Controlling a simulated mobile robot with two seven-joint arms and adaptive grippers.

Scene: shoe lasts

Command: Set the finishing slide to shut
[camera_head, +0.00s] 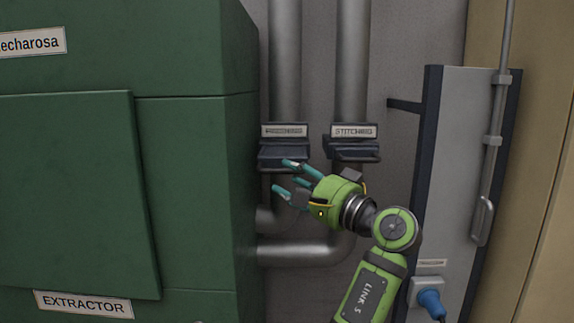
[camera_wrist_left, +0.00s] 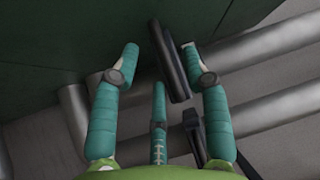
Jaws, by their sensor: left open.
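In the head view two dark slide boxes sit on two vertical grey pipes. The left one, under a blurred label, appears to be the finishing slide (camera_head: 283,153); the right one is the stitching slide (camera_head: 350,150), labelled STITCHING. My left gripper (camera_head: 282,176) is open, with its teal fingers just below and in front of the left slide, partly covering its lower edge. I cannot tell whether they touch. In the left wrist view a dark bar (camera_wrist_left: 172,66) lies between the spread fingers (camera_wrist_left: 160,54); they are not closed on it. My right gripper is not in view.
A large green extractor cabinet (camera_head: 190,200) stands close on the left. A horizontal pipe (camera_head: 300,254) runs below the gripper. On the right are a grey panel (camera_head: 450,150) with a conduit, and a blue plug (camera_head: 431,302) in a socket.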

